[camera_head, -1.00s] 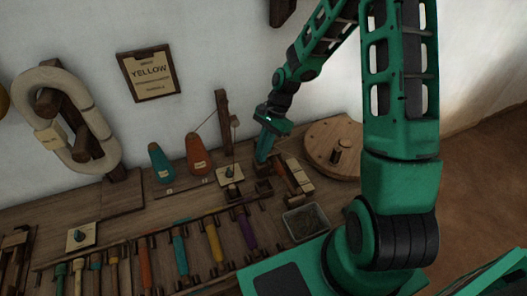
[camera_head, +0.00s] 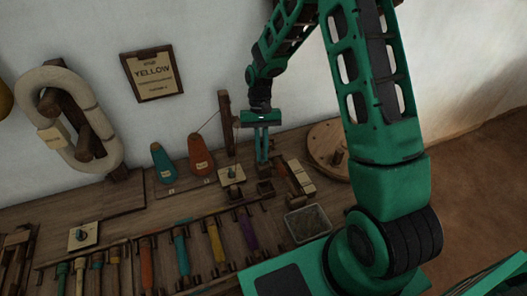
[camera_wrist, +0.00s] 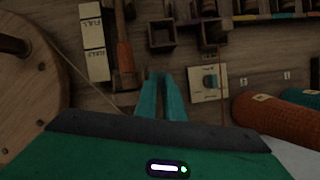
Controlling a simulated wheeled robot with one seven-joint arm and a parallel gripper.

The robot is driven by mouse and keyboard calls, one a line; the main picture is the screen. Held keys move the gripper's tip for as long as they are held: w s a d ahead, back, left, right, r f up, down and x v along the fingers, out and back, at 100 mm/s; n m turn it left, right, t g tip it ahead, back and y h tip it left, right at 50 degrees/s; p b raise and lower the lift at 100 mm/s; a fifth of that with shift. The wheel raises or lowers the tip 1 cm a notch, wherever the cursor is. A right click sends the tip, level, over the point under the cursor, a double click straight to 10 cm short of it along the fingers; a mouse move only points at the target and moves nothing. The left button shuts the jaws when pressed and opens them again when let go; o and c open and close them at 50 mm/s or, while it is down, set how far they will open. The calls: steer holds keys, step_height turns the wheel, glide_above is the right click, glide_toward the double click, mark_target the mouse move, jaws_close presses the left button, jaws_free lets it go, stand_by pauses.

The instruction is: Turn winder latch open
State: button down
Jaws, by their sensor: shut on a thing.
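My gripper (camera_head: 262,158) points down above the bench, just right of a pale square plate (camera_head: 231,175) with a small teal turn knob (camera_head: 231,173). In the wrist view the plate's knob (camera_wrist: 210,81) is right of the fingertips, apart from them. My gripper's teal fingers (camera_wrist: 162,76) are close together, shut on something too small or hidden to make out. I cannot tell for sure which part is the winder latch. A second plate with a dark knob (camera_head: 81,234) lies at the front left.
A dark post (camera_head: 226,122) stands behind the gripper. Teal (camera_head: 163,163) and orange (camera_head: 201,160) cones stand left. A round wooden disc (camera_head: 323,143) and a grey tray (camera_head: 307,223) are right. Small open boxes (camera_wrist: 162,35) and a wooden-handled tool (camera_wrist: 124,50) lie close to the fingers.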

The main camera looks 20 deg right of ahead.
steer(key=shift+s+a+n+h, duration=0.15)
steer(key=shift+n+h, duration=0.15)
steer(key=shift+n, duration=0.5)
steer(key=shift+a+n+h, duration=0.15)
steer(key=shift+n+h, duration=0.15)
steer(key=shift+n, duration=0.5)
steer(key=c, duration=1.9)
jaws_free()
steer(key=shift+o, duration=0.2)
steer(key=shift+d, duration=0.1)
steer(key=shift+r, duration=0.1)
